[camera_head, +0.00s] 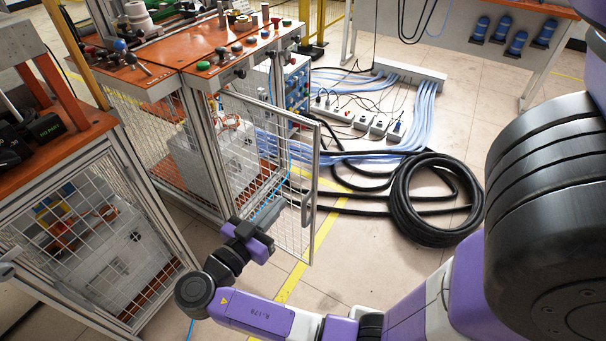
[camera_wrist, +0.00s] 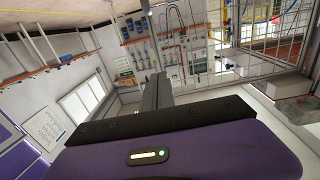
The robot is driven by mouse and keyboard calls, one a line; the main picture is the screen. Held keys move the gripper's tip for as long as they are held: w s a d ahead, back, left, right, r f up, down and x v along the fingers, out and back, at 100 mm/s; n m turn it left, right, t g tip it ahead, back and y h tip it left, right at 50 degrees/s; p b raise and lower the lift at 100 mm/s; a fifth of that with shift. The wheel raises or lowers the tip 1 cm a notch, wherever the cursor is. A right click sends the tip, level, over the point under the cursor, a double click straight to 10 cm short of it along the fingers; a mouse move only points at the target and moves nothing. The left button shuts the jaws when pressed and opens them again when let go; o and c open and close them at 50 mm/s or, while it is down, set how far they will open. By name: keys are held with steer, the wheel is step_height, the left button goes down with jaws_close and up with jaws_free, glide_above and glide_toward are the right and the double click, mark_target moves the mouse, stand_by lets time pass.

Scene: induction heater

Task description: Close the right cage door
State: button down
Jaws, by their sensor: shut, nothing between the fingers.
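The right cage door (camera_head: 298,170) is a wire-mesh panel in a grey metal frame. It stands swung out from the cabinet's post, with a long vertical handle (camera_head: 309,213) on its free edge. My gripper (camera_head: 272,208) is shut and empty, low by the door's lower mesh, left of the handle. I cannot tell whether it touches the mesh. The dark fingers also show shut in the wrist view (camera_wrist: 157,90), and wire mesh (camera_wrist: 275,30) shows there at the upper right.
The orange-topped cabinet (camera_head: 185,70) has buttons on top and a grey box (camera_head: 205,160) inside. Another mesh cabinet (camera_head: 95,235) stands at left. A coiled black hose (camera_head: 432,200) and power strips (camera_head: 375,122) lie on the floor to the right. Floor near the door's front is clear.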

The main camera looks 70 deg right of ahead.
mark_target(313, 166)
steer(key=x, duration=1.2)
steer(key=shift+s+d+f, duration=0.1)
steer(key=shift+s+d, duration=0.1)
steer(key=shift+d, duration=0.3)
